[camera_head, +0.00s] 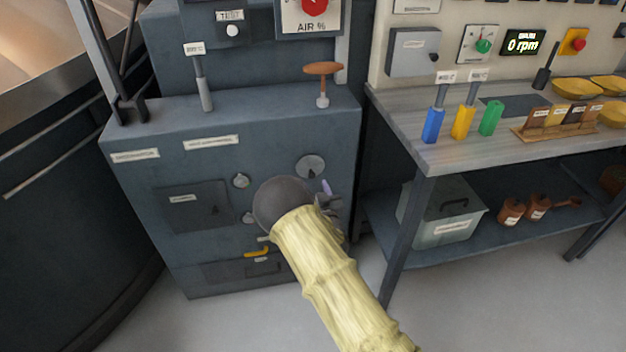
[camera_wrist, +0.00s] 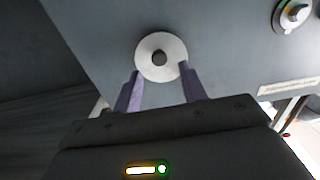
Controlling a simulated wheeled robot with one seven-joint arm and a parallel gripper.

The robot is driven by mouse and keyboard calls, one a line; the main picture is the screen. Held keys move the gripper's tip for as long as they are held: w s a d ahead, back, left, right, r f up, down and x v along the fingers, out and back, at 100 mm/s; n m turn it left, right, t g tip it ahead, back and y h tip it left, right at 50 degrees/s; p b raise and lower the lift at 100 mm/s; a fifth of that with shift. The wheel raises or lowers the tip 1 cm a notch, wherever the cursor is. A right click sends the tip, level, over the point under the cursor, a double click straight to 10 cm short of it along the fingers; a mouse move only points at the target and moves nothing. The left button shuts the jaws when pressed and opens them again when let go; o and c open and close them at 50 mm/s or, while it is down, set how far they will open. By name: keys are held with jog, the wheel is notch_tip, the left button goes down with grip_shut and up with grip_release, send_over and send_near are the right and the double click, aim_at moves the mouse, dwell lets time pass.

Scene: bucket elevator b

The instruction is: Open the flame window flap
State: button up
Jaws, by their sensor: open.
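The round grey metal disc (camera_head: 311,166), which I take to be the flame window flap, is on the right part of the dark blue-grey cabinet's front. In the wrist view it shows as a pale disc (camera_wrist: 147,69) with a dark knob (camera_wrist: 159,58) at its centre, lying flat against the panel. My gripper (camera_head: 326,187) is just below it in the head view. In the wrist view my gripper (camera_wrist: 161,80) is open, its lilac fingers pointing at the disc, one towards each side. I cannot tell whether the fingertips touch it. No opening shows behind the disc.
A small round knob (camera_head: 241,180) and a square door (camera_head: 195,205) are left of the disc. A yellow handle (camera_head: 257,251) is lower down. A workbench (camera_head: 450,150) stands close on the right.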

aim_at(312, 176)
jog(key=shift+x, duration=2.4)
grip_shut()
